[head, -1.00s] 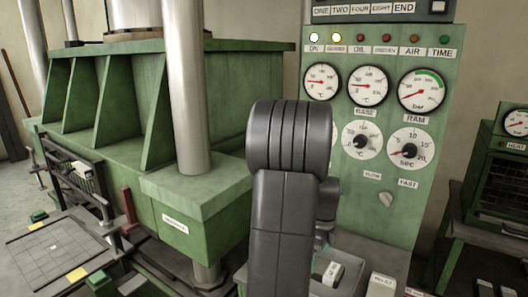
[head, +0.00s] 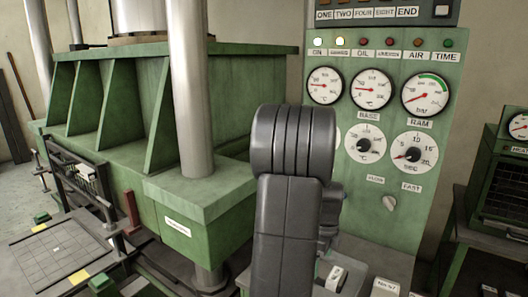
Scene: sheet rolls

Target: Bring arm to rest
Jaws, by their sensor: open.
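My arm stands upright in the middle of the head view, its dark grey links in front of the green press and the control panel. Its far end is hidden behind these links, and I cannot make out the gripper's fingers. No held thing shows.
The green press (head: 215,205) with its steel column (head: 190,95) fills the left and centre. The control panel (head: 400,175) with dials and lamps stands to the right. A gridded plate (head: 55,255) lies at lower left. A green oven-like unit (head: 505,180) stands at far right.

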